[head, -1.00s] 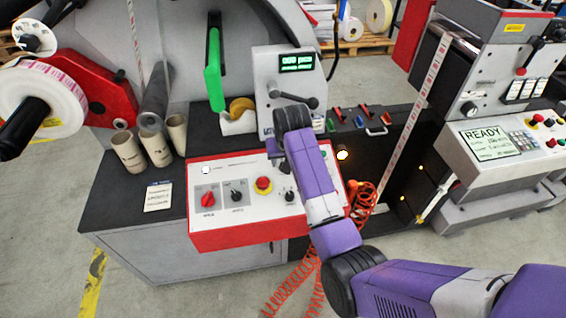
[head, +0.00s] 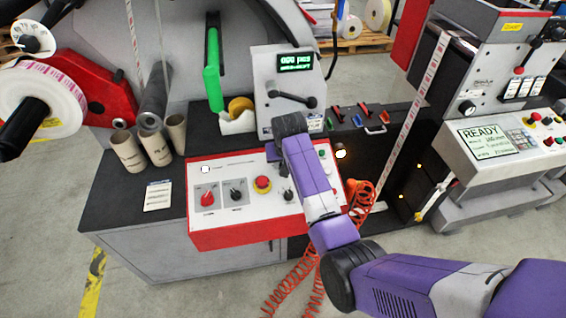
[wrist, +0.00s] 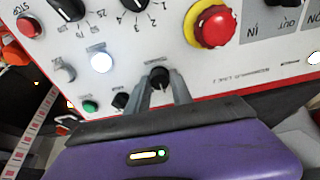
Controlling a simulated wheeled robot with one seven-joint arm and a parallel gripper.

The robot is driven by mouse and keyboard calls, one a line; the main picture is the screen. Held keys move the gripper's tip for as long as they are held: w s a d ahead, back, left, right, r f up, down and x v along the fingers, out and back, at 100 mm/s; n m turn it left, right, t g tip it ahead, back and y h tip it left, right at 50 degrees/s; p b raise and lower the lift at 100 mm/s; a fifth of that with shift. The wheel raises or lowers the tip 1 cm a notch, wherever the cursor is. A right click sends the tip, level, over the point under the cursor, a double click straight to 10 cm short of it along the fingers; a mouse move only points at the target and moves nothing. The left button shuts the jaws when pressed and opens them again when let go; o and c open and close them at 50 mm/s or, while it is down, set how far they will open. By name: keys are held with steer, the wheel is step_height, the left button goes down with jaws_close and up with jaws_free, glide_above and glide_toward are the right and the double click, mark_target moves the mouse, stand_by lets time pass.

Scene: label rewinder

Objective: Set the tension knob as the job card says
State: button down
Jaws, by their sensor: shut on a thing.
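My gripper (wrist: 163,92) reaches down to the white control panel (head: 222,172) and is shut on a small black knob (wrist: 160,75) near the panel's edge in the wrist view. The knob stands between the fingertips and has a light pointer line. Its small label is too blurred to read. In the head view my wrist hides this knob. A larger black knob (wrist: 135,4) with a numbered scale is beside it, cut by the frame top. A white card (head: 157,196) lies on the dark table left of the panel; its print is not legible.
A red-and-yellow emergency stop (wrist: 210,25) is close to the gripper. A green button (wrist: 90,106) and a lit white button (wrist: 101,62) are on the other side. A lever (head: 298,98) sticks out behind my wrist. Orange coiled hose (head: 358,200) hangs at the right.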

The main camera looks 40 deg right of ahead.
steer(key=shift+n, duration=0.3)
steer(key=n, duration=0.3)
steer(key=shift+d+n, duration=0.1)
steer(key=shift+n, duration=0.3)
steer(key=shift+n+y, duration=0.3)
steer(key=shift+n, duration=0.9)
steer(key=c, duration=1.1)
jaws_free()
steer(key=shift+c, duration=0.2)
steer(key=b+v, duration=0.1)
steer(key=v, duration=0.7)
